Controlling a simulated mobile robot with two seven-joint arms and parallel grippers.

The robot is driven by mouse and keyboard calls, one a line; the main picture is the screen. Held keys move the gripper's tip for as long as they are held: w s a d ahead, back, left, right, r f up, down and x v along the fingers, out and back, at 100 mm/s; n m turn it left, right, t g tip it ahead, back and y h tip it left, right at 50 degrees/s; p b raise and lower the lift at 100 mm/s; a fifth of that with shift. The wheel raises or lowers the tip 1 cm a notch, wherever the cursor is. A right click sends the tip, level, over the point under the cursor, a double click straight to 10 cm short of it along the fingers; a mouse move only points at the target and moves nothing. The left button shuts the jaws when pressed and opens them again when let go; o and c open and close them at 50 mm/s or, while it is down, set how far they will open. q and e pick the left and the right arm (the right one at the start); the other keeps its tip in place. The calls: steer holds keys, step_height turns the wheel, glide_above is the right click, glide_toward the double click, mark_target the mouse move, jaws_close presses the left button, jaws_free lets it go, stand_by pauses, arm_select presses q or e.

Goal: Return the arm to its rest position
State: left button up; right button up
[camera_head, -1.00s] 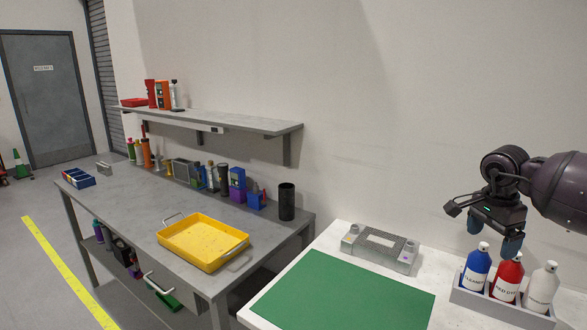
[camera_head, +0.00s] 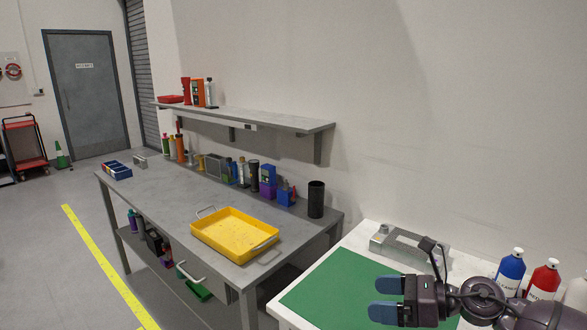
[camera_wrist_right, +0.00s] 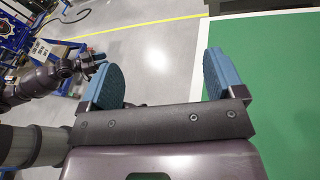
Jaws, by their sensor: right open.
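My right gripper (camera_head: 378,299) is open and empty, fingers pointing left, above the green mat (camera_head: 312,290) on the white table. In the right wrist view its two blue-padded fingers (camera_wrist_right: 165,75) are wide apart with only floor between them, and the green mat (camera_wrist_right: 275,80) lies to the right. A dark arm that looks like my left one shows at the left of that view, its gripper (camera_wrist_right: 95,65) small and its jaws unclear. The left gripper does not show in the head view.
A grey metal fixture (camera_head: 385,238) stands behind my right gripper, partly hidden. Blue (camera_head: 511,270), red (camera_head: 543,280) and white (camera_head: 577,296) bottles stand at the right, partly behind my arm. A yellow tray (camera_head: 236,232) sits on the grey bench to the left.

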steer(key=s+d+f+n+t+h, duration=0.25)
steer(key=n+h, duration=0.25)
steer(key=n, duration=0.7)
steer(key=s+d+f+n+t+h, duration=0.2)
steer(key=s+d+n+t+h, duration=0.3)
steer(key=n, duration=0.7)
steer(key=s+d+f+n+t+h, duration=0.2)
steer(key=n+h, duration=0.4)
steer(key=n, duration=0.6)
steer(key=s+f+m+g+y, duration=0.1)
steer(key=s+f+m+g, duration=0.45)
steer(key=s, duration=0.45)
steer(key=s+f+m+g, duration=0.4)
steer(key=s+m+g, duration=0.2)
steer(key=s, duration=0.4)
steer(key=w+f+n+t, duration=0.1)
steer(key=w+f+t, duration=0.6)
steer(key=f, duration=0.3)
steer(key=shift+d+f+t+y, duration=0.35)
steer(key=shift+d+t, duration=0.1)
steer(key=shift+t, duration=0.15)
